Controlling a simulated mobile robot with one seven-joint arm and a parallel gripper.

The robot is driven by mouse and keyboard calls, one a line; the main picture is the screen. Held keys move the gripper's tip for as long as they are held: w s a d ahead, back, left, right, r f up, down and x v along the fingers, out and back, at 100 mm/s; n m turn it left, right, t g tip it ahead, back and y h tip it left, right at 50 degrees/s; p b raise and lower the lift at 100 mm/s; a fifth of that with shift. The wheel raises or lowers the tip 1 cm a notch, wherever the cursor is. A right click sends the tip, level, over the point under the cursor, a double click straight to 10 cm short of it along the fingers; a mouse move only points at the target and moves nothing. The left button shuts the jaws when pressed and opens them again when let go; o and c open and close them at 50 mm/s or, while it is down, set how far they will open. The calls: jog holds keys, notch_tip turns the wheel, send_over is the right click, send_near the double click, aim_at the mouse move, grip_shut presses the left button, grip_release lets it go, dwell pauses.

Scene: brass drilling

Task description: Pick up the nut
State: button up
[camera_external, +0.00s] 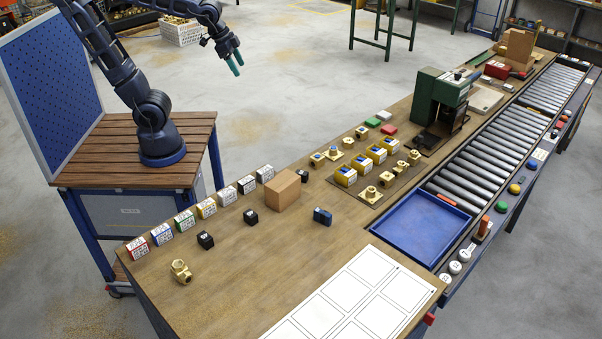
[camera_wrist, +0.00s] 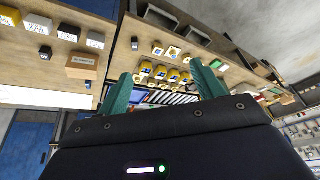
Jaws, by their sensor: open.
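Several small brass parts stand on the wooden bench (camera_external: 240,290); which one is the nut I cannot tell at this size. One brass fitting (camera_external: 181,271) lies alone at the near left end. More brass pieces (camera_external: 362,132) stand around the middle, near the yellow-and-blue holders (camera_external: 376,153). The wrist view also shows brass pieces (camera_wrist: 172,52) beyond the fingers. My gripper (camera_external: 236,63) has teal fingers, which are apart and empty. It hangs in the air over the floor behind the bench, well away from the brass parts. Its fingers also show in the wrist view (camera_wrist: 163,88).
A green drill press (camera_external: 438,103) stands mid-bench beside a roller conveyor (camera_external: 480,165). A blue tray (camera_external: 425,228) lies before it. A cardboard box (camera_external: 283,190), small black blocks (camera_external: 251,216) and a row of labelled boxes (camera_external: 207,208) occupy the left part.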

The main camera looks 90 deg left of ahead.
jog(key=w+a+f, duration=0.2)
jog(key=w+f, duration=0.1)
jog(key=w, duration=0.9)
jog(key=m+h, duration=0.2)
send_over(348, 140)
jog(key=s+a, duration=0.1)
jog(key=s, duration=0.3)
notch_tip(348, 140, down, 26)
jog(key=x, duration=1)
jog(key=shift+a+f, duration=0.25)
jog(key=shift+f, duration=0.1)
jog(key=c, duration=1.3)
jog(key=shift+c, duration=0.2)
jog(key=shift+r, duration=0.15)
